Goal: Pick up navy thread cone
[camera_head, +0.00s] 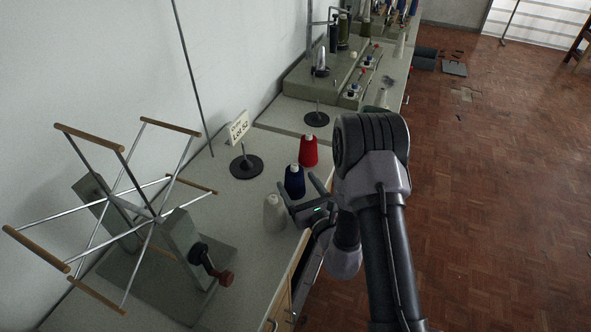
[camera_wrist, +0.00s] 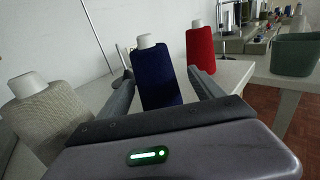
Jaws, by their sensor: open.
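The navy thread cone (camera_head: 294,182) stands upright on the worktop, between a white-grey cone and a red cone. In the wrist view the navy cone (camera_wrist: 157,78) stands ahead of my gripper, between its two fingers, with its white top showing and its base hidden by the gripper body. My gripper (camera_head: 299,190) is open, with one finger on each side of the navy cone; I cannot tell whether either finger touches it. It also shows in the wrist view (camera_wrist: 162,88).
The red cone (camera_head: 308,151) stands just behind and the grey-white cone (camera_head: 275,214) just in front, both close to the fingers. A sign on a round base (camera_head: 246,167) and a skein winder (camera_head: 150,215) stand to the left. A green bin (camera_wrist: 296,54) is at right.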

